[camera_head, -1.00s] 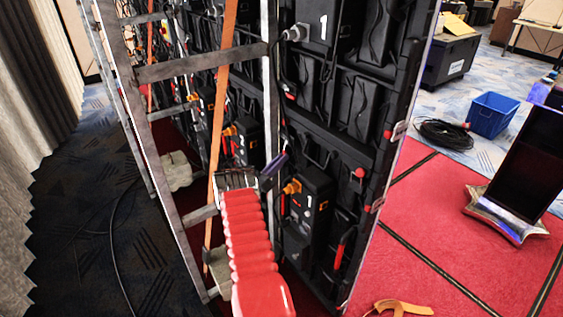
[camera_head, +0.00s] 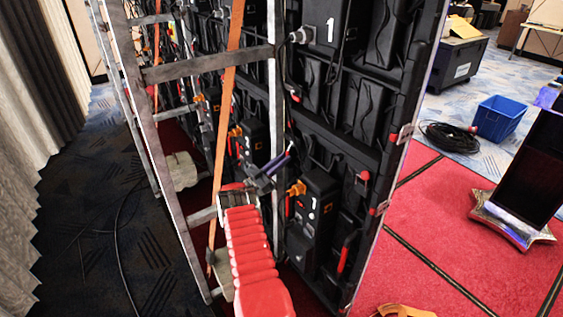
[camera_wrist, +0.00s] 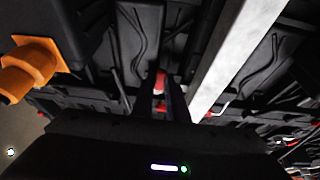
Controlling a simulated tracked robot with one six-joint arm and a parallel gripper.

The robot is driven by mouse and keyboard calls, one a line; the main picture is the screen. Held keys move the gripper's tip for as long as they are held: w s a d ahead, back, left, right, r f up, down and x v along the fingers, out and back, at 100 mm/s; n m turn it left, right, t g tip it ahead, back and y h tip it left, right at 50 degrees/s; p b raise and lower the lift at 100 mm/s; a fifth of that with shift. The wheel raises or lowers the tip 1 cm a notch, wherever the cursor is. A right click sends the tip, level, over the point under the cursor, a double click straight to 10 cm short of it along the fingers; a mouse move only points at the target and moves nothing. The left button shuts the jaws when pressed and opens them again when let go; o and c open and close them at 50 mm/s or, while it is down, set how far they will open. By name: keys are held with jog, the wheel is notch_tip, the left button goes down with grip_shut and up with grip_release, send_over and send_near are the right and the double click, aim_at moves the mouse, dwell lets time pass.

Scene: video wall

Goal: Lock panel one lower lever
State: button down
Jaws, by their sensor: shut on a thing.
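Panel one is the black panel with a white "1" (camera_head: 330,30) on its upper box and another "1" on its lower box (camera_head: 318,200). My gripper (camera_head: 283,160) is at the end of the red-sleeved arm, left of and above the lower box, beside the pale upright post. In the wrist view, the dark fingers of my gripper (camera_wrist: 163,105) are close together around a small red lever (camera_wrist: 160,82). They are shut on it. The lever's far end and its exact angle are hidden. In the head view the gripper hides the lever.
A metal frame with crossbars (camera_head: 205,65) and an orange strap (camera_head: 224,130) stands left of my arm. An orange connector (camera_wrist: 30,68) is at the left in the wrist view. A blue bin (camera_head: 497,118) and a tilted dark screen (camera_head: 530,170) stand at the right.

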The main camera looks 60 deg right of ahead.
jog(key=shift+w+f, duration=0.15)
jog(key=shift+f, duration=0.1)
jog(key=c, duration=2)
grip_release()
jog(key=shift+o, duration=1.3)
jog(key=shift+r, duration=0.15)
jog(key=v, duration=1.4)
